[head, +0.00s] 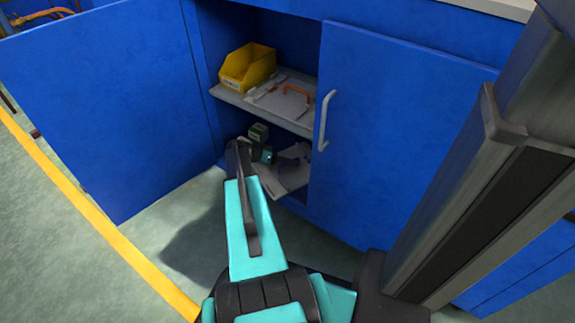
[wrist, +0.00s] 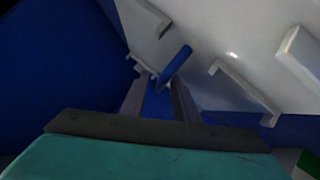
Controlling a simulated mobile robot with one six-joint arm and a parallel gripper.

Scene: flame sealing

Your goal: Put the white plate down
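A white plate (wrist: 232,40) with raised white brackets and a blue handle (wrist: 177,61) fills much of the wrist view. In the head view a white plate (head: 291,176) shows in the lower compartment of the cabinet, partly hidden by my arm. My gripper (wrist: 160,82) reaches into that compartment. Its two fingers stand apart on either side of the handle's near end. I cannot tell whether they press on it. The fingertips are hidden in the head view, and what lies under the plate is not clear.
The blue cabinet's left door (head: 110,95) stands open; its right door (head: 390,130) is closed. A yellow bin (head: 247,67) and a white plate with an orange handle (head: 285,104) are on the shelf above. A small green-and-white box (head: 258,132) is beside my gripper.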

